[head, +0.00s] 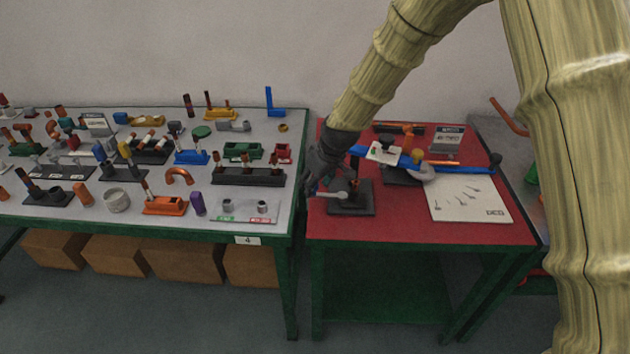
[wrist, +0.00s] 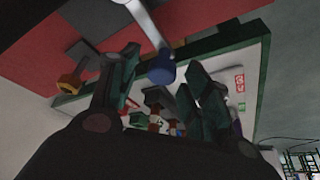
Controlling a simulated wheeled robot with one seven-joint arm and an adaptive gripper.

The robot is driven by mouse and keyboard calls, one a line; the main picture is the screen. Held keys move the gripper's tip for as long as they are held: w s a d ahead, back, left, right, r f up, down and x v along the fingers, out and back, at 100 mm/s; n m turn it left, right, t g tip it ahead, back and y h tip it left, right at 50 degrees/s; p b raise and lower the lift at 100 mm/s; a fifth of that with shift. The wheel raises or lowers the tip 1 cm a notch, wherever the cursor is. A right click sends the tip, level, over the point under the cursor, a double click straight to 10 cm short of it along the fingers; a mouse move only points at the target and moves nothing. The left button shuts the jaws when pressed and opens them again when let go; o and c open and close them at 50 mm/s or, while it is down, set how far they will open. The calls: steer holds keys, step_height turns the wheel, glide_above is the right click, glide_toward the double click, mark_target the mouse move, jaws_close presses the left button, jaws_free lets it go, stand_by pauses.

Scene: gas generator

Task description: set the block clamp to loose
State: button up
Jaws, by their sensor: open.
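A fixture on a dark square base (head: 352,208) stands at the front left of the red table. It has an upright post and a pale grey lever (head: 332,195) pointing left; I take it for the block clamp. In the wrist view a pale lever (wrist: 146,22) comes down from the top edge and ends in a dark blue knob (wrist: 161,72). My gripper (head: 313,184) is beside the fixture's left side, over the table's left edge. In the wrist view my gripper (wrist: 165,88) has its fingers spread, with the knob appearing between them. Contact cannot be told.
The red table (head: 400,233) also bears a long blue bar (head: 455,168), a white sheet (head: 470,200) and a small sign (head: 446,140). The grey table (head: 150,212) at left is crowded with parts. A narrow gap separates the tables.

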steer(key=v, duration=1.2)
stand_by(0.4)
